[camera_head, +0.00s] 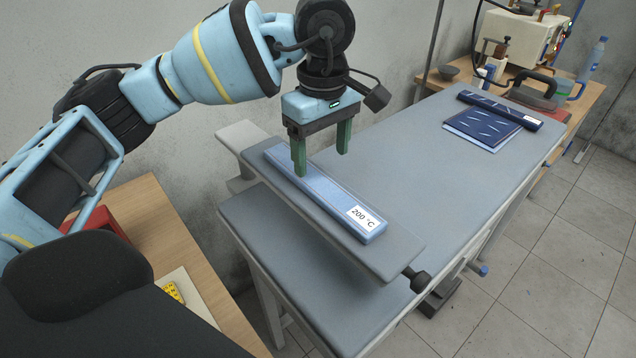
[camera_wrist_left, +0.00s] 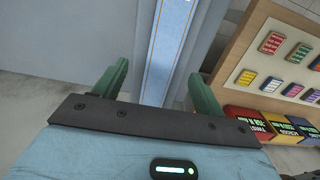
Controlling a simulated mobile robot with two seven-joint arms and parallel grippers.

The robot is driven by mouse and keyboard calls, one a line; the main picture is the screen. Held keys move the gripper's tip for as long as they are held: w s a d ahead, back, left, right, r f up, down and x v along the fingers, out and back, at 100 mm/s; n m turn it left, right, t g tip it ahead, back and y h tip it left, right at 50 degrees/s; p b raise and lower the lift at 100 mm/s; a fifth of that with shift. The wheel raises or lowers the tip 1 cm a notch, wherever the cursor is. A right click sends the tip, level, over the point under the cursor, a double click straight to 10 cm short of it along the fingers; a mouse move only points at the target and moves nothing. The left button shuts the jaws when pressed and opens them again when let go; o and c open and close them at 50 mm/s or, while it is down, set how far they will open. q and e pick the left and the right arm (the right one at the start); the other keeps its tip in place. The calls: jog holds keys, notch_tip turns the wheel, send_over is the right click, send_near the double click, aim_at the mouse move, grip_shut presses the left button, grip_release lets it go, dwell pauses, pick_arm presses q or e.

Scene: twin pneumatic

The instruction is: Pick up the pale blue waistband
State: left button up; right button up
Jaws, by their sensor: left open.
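The pale blue waistband (camera_head: 328,196) is a long flat strip lying lengthwise on the narrow grey sleeve board (camera_head: 395,255). A white label reading "200 °C" is on its near right end. My left gripper (camera_head: 322,162) points down over the far half of the waistband, with its two green fingers apart and nothing between them. In the left wrist view the waistband (camera_wrist_left: 168,45) runs between and beyond the open fingers (camera_wrist_left: 160,88). I cannot tell how much height separates the fingertips from the strip. My right gripper is not in view.
The sleeve board stands above a large grey pressing table (camera_head: 420,140). A dark blue folded cloth (camera_head: 482,130) and a dark blue strip (camera_head: 500,110) lie at its far end. Behind are an iron (camera_head: 532,88) and a bottle (camera_head: 593,58). The table's middle is clear.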

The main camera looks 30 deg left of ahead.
aim_at(318, 182)
pick_arm(q)
jog(key=shift+s+a+f+p, duration=0.1)
jog(key=shift+a+f+p, duration=0.1)
jog(key=shift+f, duration=0.95)
jog(key=shift+s+a+f+p, duration=0.1)
jog(key=shift+a+f, duration=0.05)
jog(key=shift+f, duration=1.45)
jog(key=c, duration=0.9)
jog(key=shift+c, duration=1.3)
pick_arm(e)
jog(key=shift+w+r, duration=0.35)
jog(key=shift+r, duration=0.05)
pick_arm(q)
jog(key=shift+r, duration=0.1)
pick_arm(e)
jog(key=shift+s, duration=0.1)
pick_arm(q)
jog(key=shift+r, duration=0.1)
